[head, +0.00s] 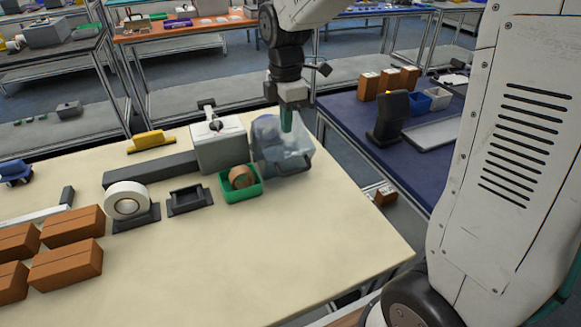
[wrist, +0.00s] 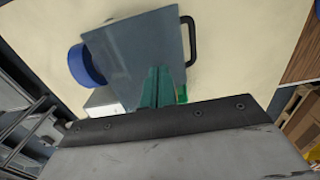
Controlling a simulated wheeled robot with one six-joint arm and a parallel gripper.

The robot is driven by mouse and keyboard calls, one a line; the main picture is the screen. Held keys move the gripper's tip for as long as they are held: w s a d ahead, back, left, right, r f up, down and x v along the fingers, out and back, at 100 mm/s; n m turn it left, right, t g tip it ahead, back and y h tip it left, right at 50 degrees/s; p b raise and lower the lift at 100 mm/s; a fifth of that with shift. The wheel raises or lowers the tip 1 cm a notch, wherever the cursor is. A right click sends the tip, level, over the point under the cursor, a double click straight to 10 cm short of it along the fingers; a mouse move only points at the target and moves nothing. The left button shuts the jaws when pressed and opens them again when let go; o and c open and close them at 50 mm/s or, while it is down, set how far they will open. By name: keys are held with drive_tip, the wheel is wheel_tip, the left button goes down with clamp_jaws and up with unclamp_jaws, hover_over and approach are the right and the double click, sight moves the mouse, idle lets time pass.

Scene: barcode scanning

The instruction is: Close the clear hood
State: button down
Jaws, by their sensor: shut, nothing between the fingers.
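The clear hood (head: 294,162) is a bluish see-through cover to the right of a grey boxy machine (head: 220,150), near the table's far right edge. In the wrist view the hood (wrist: 135,45) shows as a tinted panel with a black handle (wrist: 192,42) on its right side. My gripper (head: 287,121) points down at the hood's upper part, its green fingers together and empty. In the wrist view the gripper (wrist: 157,72) overlaps the panel's lower edge; I cannot tell whether it touches. The hood's hinge is not clear.
A green tray (head: 226,195) with a brown tape roll (head: 241,177) stands just in front of the hood. A white roll (head: 127,200) and brown boxes (head: 72,226) lie to the left. The table's front middle (head: 200,265) is clear. A blue table (head: 355,118) stands to the right.

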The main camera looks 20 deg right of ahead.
sight(277, 120)
drive_tip(key=shift+w+r, duration=0.4)
drive_tip(key=shift+w, duration=0.3)
drive_tip(key=shift+w+r, duration=0.35)
drive_tip(key=shift+w, duration=0.3)
drive_tip(key=shift+w+r, duration=0.25)
drive_tip(key=shift+w, duration=0.55)
drive_tip(key=shift+w+r, duration=0.25)
drive_tip(key=shift+w, duration=0.5)
drive_tip(key=shift+w+f, duration=0.2)
drive_tip(key=shift+w, duration=1.3)
drive_tip(key=shift+w+f, duration=0.15)
drive_tip(key=shift+w, duration=1.35)
drive_tip(key=shift+w+f, duration=0.2)
drive_tip(key=shift+w, duration=1.3)
drive_tip(key=shift+r, duration=2.55)
